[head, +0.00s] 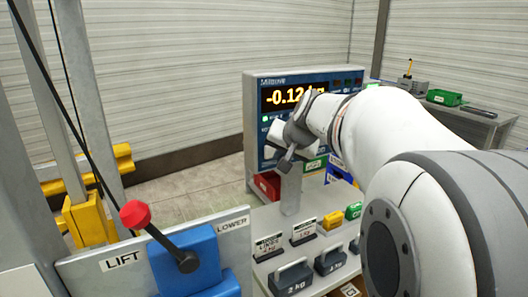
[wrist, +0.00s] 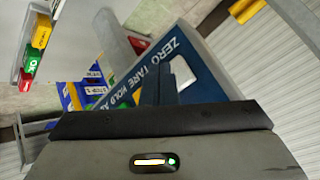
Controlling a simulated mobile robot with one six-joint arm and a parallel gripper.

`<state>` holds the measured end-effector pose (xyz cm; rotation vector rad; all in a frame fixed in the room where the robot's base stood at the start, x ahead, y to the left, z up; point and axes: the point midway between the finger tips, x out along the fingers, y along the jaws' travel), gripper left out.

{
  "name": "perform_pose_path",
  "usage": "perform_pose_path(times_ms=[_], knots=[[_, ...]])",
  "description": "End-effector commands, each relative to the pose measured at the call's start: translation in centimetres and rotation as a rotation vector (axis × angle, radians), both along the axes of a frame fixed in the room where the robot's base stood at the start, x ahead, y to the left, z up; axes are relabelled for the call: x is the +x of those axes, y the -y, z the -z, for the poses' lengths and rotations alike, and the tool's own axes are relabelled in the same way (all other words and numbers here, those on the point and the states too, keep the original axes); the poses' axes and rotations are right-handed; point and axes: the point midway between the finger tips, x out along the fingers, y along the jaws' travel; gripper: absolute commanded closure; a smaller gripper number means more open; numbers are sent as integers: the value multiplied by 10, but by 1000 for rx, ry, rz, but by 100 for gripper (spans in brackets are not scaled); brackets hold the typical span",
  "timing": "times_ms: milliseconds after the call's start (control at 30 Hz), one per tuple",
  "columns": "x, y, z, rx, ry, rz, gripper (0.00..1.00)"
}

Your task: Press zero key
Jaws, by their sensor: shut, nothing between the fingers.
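The scale indicator (head: 316,78) stands upright with a dark blue face and a lit display (head: 282,97) reading about -0.12 kg. My gripper (head: 286,163) is shut and empty in front of the lower part of this face. In the wrist view the closed fingers (wrist: 166,72) lie over the blue panel (wrist: 203,88), close to the printed row of words ZERO (wrist: 170,46), TARE and HOLD. I cannot tell whether the fingertips touch the panel.
Several grey weights (head: 291,278) and small label stands (head: 268,245) are on the bench below. A lever with a red knob (head: 135,213) stands front left on a LIFT/LOWER panel (head: 122,258). A side table (head: 470,113) with a green box (head: 444,98) is at back right.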

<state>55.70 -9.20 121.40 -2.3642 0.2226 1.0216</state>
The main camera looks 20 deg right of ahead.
Motion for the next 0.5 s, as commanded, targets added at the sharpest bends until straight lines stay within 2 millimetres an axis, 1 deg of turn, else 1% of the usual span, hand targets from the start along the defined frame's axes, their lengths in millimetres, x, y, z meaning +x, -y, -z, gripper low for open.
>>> perform_pose_path(times_ms=[267, 500], knots=[[7, -2, 0, 1, 1, -1, 100], [7, -2, 0, 1, 1, -1, 100]])
